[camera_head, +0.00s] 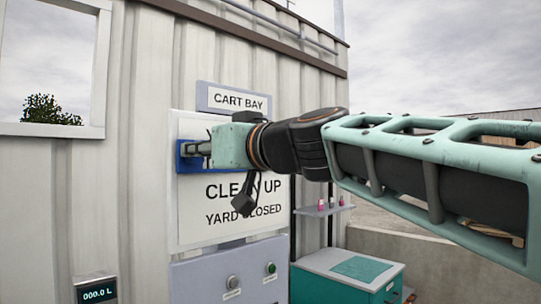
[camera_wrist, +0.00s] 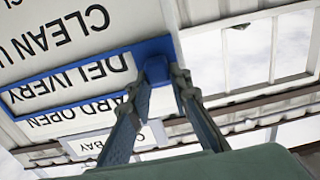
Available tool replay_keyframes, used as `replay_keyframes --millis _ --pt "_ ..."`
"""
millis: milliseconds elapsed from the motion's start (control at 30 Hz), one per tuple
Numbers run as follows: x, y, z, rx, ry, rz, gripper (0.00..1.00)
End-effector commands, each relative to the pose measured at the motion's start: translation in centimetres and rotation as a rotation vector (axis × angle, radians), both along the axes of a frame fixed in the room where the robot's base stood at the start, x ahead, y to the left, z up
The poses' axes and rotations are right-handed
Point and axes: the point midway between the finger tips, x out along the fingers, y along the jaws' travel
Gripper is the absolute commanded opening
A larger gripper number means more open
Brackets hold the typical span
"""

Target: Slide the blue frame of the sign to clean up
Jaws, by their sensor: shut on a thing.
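The white sign (camera_head: 190,218) hangs on the corrugated wall, with "CLEAN UP" and "YARD CLOSED" readable in the head view. The blue frame (camera_head: 188,165) sits above the "CLEAN UP" line, mostly hidden behind my gripper (camera_head: 202,148). In the wrist view, which is upside down, the blue frame (camera_wrist: 62,74) surrounds the word "DELIVERY", with "YARD OPEN" on the row beyond it and "CLEAN UP" on the other side. My gripper (camera_wrist: 166,80) is shut on the blue knob (camera_wrist: 157,70) at one end of the frame.
A "CART BAY" plate (camera_head: 232,99) is above the sign. A grey panel with buttons (camera_head: 230,275) is below it, and a display reading "000.0 L" (camera_head: 97,294) is at lower left. A window (camera_head: 97,131) is left. A teal cabinet (camera_head: 345,275) and small shelf (camera_head: 325,210) are right.

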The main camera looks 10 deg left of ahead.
Motion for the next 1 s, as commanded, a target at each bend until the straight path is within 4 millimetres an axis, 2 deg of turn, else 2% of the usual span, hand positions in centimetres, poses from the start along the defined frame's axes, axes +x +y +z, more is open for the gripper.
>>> replay_keyframes --millis 33,600,800,1000 --pt "-0.1 -0.1 -1.2 0.0 -0.001 -0.002 0.0" --pt "-0.3 -0.1 -6.5 -0.001 -0.003 -0.003 0.0" --pt "-0.3 -0.1 -7.5 -0.001 -0.002 -0.004 0.0" --pt "-0.3 -0.1 -7.4 -0.001 -0.002 -0.004 0.0"
